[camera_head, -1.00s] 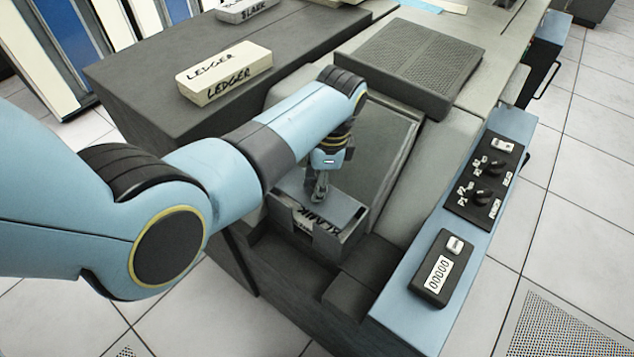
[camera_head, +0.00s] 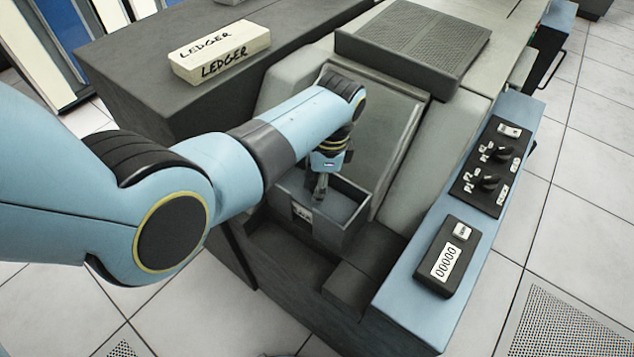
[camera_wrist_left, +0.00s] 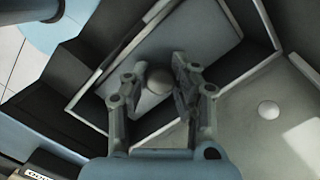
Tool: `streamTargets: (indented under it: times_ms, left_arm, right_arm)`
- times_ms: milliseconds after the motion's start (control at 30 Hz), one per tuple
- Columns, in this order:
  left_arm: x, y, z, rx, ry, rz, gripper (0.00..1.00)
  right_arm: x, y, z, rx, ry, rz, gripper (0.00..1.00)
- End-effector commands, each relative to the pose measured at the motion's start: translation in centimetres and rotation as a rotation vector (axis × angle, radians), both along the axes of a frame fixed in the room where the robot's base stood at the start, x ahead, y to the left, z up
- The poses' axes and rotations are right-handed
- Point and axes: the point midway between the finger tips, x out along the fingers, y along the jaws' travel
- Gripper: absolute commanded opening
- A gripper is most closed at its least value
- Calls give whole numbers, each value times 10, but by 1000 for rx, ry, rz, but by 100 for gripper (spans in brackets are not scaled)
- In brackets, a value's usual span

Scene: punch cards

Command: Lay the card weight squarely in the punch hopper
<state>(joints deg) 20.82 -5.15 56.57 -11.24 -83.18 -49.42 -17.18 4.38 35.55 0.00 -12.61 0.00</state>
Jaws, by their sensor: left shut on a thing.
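The punch hopper (camera_head: 325,236) is a grey open-topped box at the middle of the machine. My right gripper is not in view.
A cream LEDGER box (camera_head: 222,52) lies on the dark top at the back left. A perforated lid (camera_head: 412,45) stands behind the hopper. A switch panel (camera_head: 490,180) and a counter (camera_head: 447,262) sit on the blue ledge at the right.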

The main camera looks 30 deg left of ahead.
Motion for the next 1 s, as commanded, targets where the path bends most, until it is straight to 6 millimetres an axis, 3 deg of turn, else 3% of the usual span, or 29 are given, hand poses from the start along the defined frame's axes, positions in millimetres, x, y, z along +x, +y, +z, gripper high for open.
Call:
streamTargets:
  times_ms: [167,200,400,767,1000]
  left_arm:
    - [1,0,1,0,-2,0,0]
    - [1,0,1,0,-2,1,25]
    - [1,0,1,0,-1,0,51]
    - [2,-1,6,0,-4,1,51]
    - [7,-7,51,-2,-6,-1,51]
  right_arm:
    - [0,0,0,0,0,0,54]
    - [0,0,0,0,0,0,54]
    - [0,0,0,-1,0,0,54]
    - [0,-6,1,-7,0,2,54]
    - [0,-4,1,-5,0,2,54]
